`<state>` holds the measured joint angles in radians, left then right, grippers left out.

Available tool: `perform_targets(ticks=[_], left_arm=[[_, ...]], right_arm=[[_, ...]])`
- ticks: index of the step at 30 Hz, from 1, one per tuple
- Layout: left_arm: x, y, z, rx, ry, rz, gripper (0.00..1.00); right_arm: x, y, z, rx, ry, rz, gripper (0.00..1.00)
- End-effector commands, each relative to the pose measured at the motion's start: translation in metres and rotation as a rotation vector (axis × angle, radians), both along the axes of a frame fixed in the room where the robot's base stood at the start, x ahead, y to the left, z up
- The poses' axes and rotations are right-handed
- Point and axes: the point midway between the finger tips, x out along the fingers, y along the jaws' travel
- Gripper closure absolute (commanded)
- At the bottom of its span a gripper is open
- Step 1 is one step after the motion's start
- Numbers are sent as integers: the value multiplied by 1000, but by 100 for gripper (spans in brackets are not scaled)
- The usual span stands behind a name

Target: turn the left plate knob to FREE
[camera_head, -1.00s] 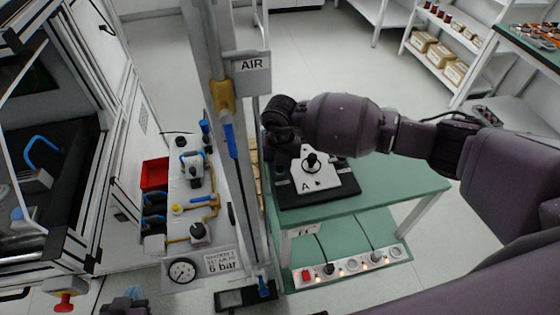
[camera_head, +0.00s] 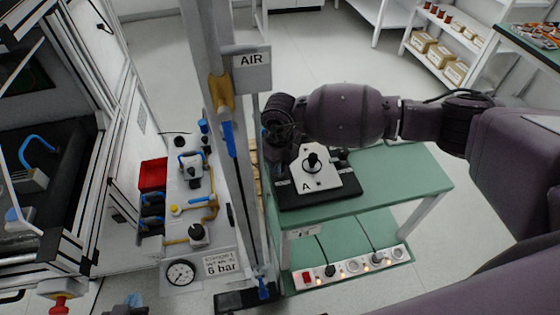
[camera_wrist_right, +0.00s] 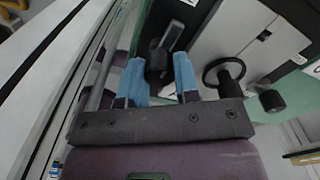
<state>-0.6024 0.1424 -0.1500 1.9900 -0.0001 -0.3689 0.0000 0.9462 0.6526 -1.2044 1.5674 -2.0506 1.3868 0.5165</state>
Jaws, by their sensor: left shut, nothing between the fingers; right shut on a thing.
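The white plate marked A (camera_head: 325,184) lies on a black base (camera_head: 318,198) on the green table, with a black round knob (camera_head: 312,161) standing at its middle. My right gripper (camera_wrist_right: 160,78) is over the plate's left side; its two blue fingers are shut on a black knob (camera_wrist_right: 158,60). The wrist hides this left knob in the head view, and I cannot read its setting. The middle knob also shows in the wrist view (camera_wrist_right: 228,78), to the right of the fingers and apart from them. My left gripper (camera_head: 133,299) shows only as blue tips at the bottom edge, shut and empty.
A metal post with an AIR sign (camera_head: 251,58) stands just left of the plate. Left of it is a panel with valves, a red bin (camera_head: 153,174) and a gauge (camera_head: 181,272). A power strip (camera_head: 350,267) lies on the lower shelf. The table's right part is clear.

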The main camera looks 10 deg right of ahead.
Motion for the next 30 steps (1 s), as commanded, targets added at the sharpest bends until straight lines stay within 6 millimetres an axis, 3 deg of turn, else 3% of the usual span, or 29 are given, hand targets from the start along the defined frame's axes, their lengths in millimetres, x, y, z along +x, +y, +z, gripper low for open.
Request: perform_targets(ticks=[15, 16, 20, 30], left_arm=[[3, -1, 1, 0, -6, -2, 100], [3, -1, 1, 0, -6, -2, 100], [3, -1, 1, 0, -6, -2, 100], [-2, 0, 0, 0, 3, 2, 100]], right_arm=[[0, 0, 1, 0, -1, 17, 94], [0, 0, 1, 0, -1, 17, 66], [0, 0, 1, 0, -1, 16, 46], [0, 0, 3, 0, -1, 16, 45]])
